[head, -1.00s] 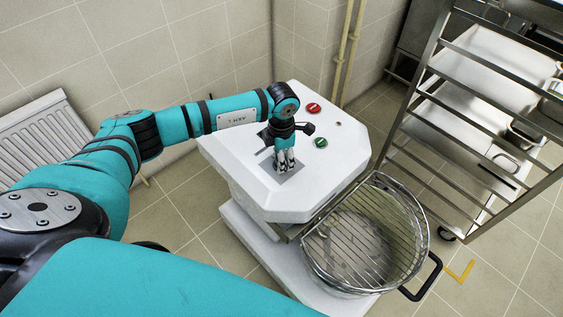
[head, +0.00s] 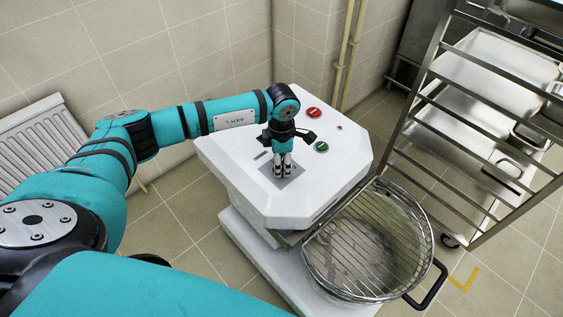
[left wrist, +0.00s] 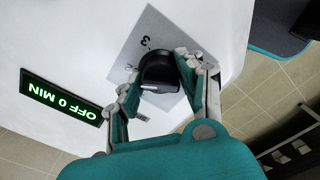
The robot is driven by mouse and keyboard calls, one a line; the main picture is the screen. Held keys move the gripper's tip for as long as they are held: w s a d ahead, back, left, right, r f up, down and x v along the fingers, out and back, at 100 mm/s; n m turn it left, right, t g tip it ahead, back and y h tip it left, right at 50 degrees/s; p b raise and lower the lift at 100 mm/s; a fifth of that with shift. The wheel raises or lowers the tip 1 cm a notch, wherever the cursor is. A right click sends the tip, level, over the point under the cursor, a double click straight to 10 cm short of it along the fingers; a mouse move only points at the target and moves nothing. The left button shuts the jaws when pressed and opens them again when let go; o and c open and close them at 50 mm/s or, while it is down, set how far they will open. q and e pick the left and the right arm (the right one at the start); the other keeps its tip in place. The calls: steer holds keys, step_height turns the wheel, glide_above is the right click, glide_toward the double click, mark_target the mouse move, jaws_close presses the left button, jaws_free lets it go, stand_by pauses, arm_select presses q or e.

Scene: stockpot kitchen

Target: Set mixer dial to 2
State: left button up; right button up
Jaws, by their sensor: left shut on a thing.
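The mixer (head: 325,185) is a white machine with a sloped top in the head view. Its dial (left wrist: 158,72) is a black round knob on a grey square plate (left wrist: 150,35), seen in the left wrist view. A "3" is readable on the plate; the other marks are partly covered by the fingers. My left gripper (head: 283,166) points down over this plate. In the left wrist view its fingers (left wrist: 158,80) are closed on opposite sides of the dial. I cannot tell which number the dial points to. My right gripper is out of view.
A green-lit display (left wrist: 60,97) beside the plate reads "OFF 0 MIN". A red button (head: 314,112) and a green button (head: 321,146) sit on the mixer top. A wire-guarded bowl (head: 365,245) is in front. A metal rack (head: 440,75) stands at right.

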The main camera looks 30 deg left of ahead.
arm_select(q)
steer(key=o, duration=1.2)
step_height(320, 180, up, 12)
